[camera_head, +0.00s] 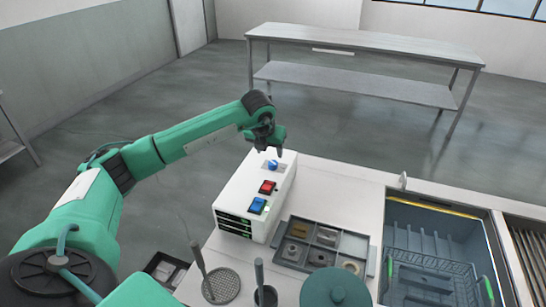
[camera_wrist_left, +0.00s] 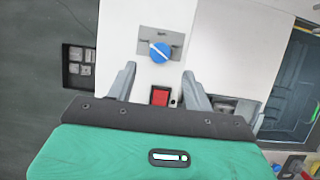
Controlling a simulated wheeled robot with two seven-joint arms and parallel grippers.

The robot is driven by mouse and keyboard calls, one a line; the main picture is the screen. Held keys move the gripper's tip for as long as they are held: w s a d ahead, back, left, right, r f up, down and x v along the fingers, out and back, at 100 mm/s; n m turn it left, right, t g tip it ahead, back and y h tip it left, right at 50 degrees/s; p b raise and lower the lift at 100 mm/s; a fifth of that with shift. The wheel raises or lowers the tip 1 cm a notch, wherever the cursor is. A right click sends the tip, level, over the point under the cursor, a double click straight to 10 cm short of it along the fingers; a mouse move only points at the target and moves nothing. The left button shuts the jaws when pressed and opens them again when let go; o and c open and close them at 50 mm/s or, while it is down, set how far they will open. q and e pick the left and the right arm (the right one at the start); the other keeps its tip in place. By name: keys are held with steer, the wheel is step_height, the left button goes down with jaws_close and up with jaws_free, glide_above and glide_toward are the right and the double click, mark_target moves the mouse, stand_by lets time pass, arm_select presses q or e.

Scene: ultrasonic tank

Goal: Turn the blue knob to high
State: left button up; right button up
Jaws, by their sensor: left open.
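The blue knob (camera_head: 273,165) sits at the far end of the top of a white control box (camera_head: 240,188). In the left wrist view the blue knob (camera_wrist_left: 160,52) is round, with a pale line running slantwise across it, on a grey plate. The markings are too small to read. My left gripper (camera_head: 279,150) hangs over the knob end of the box. In the left wrist view its two fingers (camera_wrist_left: 159,70) are spread and empty, and the knob shows just beyond their tips, between their lines. No contact shows. My right gripper is out of view.
A red switch (camera_head: 267,187) and a blue switch (camera_head: 257,206) share the box top with the knob. A grey divided tray (camera_head: 352,264) with small parts lies right of the box. A tank (camera_head: 440,213) with a basket is farther right. Handled tools stand in front.

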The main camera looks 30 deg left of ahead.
mark_target(273, 163)
arm_select(q)
steer(key=p+x, duration=0.1)
steer(key=x, duration=0.5)
steer(key=shift+r, duration=0.1)
steer(key=shift+w+f+p, duration=0.3)
steer(key=shift+f+p, duration=0.05)
steer(key=shift+f, duration=0.3)
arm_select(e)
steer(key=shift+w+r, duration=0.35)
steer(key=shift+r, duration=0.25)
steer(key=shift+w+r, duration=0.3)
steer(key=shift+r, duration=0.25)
arm_select(q)
steer(key=c, duration=1)
